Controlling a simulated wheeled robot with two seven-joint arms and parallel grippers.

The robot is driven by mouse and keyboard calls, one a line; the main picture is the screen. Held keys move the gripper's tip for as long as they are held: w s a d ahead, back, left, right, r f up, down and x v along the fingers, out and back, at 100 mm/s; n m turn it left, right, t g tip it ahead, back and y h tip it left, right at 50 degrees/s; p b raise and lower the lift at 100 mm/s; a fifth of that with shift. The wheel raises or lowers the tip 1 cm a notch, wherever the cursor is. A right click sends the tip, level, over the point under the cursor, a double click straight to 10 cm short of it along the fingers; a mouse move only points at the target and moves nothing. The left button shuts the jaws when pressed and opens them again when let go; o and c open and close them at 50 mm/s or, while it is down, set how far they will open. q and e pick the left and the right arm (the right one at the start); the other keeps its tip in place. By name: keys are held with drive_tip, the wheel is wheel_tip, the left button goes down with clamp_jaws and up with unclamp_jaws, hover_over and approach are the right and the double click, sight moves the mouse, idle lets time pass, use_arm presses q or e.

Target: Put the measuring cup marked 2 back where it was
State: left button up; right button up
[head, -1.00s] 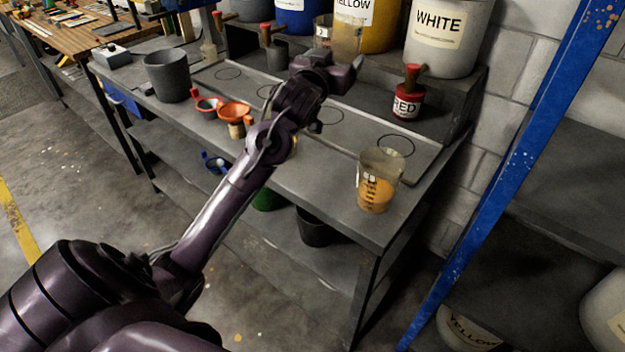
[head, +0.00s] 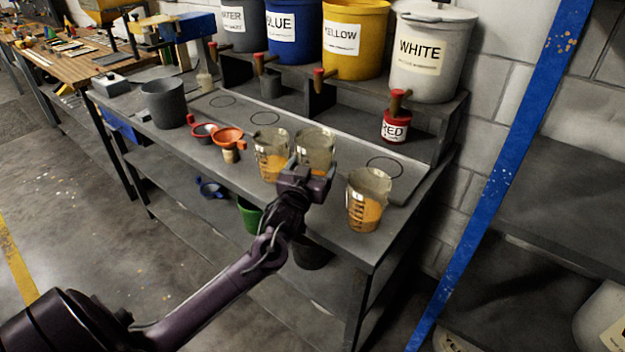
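Three clear measuring cups with orange contents show in the head view. One cup (head: 315,146) is directly behind my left gripper (head: 305,176), which appears shut on it; the fingers and cup base are hidden. I take this as the cup marked 2, though its mark is not readable now. A second cup (head: 271,158) is left of the gripper, near the bench's front. A third cup (head: 366,202) stands upright at right on the bench (head: 340,240). Ring outlines mark the mat behind, including a bare one (head: 385,167) at right. My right gripper is not in view.
Labelled buckets stand on the raised shelf, including yellow (head: 355,45) and white (head: 430,60), with taps projecting forward. A blue post (head: 500,180) rises at right.

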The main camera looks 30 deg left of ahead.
use_arm(q)
wheel_tip(320, 180, down, 4)
drive_tip(key=shift+f, duration=0.3)
drive_tip(key=shift+f, duration=0.2)
drive_tip(key=o, duration=1.2)
drive_tip(key=shift+r, duration=0.3)
drive_tip(key=b+v, duration=0.1)
drive_tip(key=v, duration=1.1)
